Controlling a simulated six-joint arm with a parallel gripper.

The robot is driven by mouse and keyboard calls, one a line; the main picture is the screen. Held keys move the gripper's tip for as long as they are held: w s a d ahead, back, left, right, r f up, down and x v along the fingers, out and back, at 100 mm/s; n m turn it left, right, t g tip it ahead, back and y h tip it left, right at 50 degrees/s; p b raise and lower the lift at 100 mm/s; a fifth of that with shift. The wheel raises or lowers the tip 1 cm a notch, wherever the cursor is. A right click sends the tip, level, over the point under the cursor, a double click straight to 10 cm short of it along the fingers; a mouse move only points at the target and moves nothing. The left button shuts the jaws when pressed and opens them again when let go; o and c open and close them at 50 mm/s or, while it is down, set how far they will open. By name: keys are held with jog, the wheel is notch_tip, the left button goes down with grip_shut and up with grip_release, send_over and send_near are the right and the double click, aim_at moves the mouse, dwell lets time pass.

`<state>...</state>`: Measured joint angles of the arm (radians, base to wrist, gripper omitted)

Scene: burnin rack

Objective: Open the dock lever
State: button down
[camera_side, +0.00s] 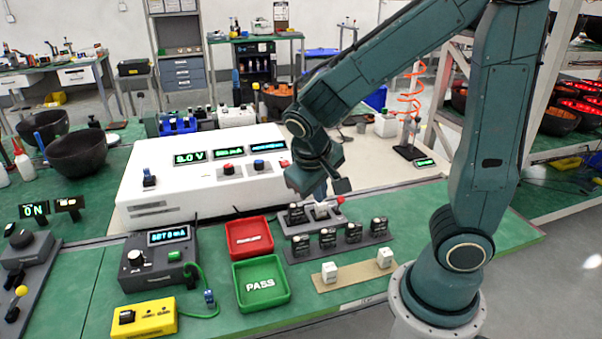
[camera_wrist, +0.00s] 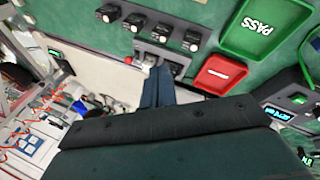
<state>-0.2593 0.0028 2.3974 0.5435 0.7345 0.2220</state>
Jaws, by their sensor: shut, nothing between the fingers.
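The dock (camera_side: 300,229) is a grey block on the green bench, behind a row of small dark modules. It also shows in the wrist view (camera_wrist: 163,52). A small red knob (camera_side: 340,200), apparently the lever's end, is at its right end; it also shows in the wrist view (camera_wrist: 128,61). A small white part sits by the dock's middle. My gripper (camera_side: 322,198) is just above the dock, pointing down. In the wrist view its fingers (camera_wrist: 158,86) are together and empty, beside the dock and right of the knob. Whether they touch it I cannot tell.
In front of the dock stand several dark modules (camera_side: 352,233) on a grey strip and two white cubes (camera_side: 330,272) on a tan strip. A red tray (camera_side: 249,252) and a green PASS tray (camera_side: 262,303) lie to the left. A white instrument console (camera_side: 190,205) stands behind.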

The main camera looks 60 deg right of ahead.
notch_tip(320, 180, down, 7)
jog(key=w+d+g+h, duration=0.1)
jog(key=w+h, duration=0.1)
jog(key=h, duration=0.3)
jog(key=shift+w+d+g, duration=0.3)
jog(key=shift+d+g, duration=0.1)
jog(key=shift+r, duration=0.1)
jog(key=shift+d, duration=0.1)
send_near(339, 204)
jog(key=shift+m, duration=0.3)
jog(key=f, duration=0.1)
jog(key=s+f, duration=0.1)
jog(key=a+f, duration=0.1)
jog(key=f, duration=0.1)
jog(key=shift+s, duration=0.15)
jog(key=shift+d, duration=0.95)
jog(key=shift+d+r, duration=0.2)
jog(key=shift+d, duration=0.95)
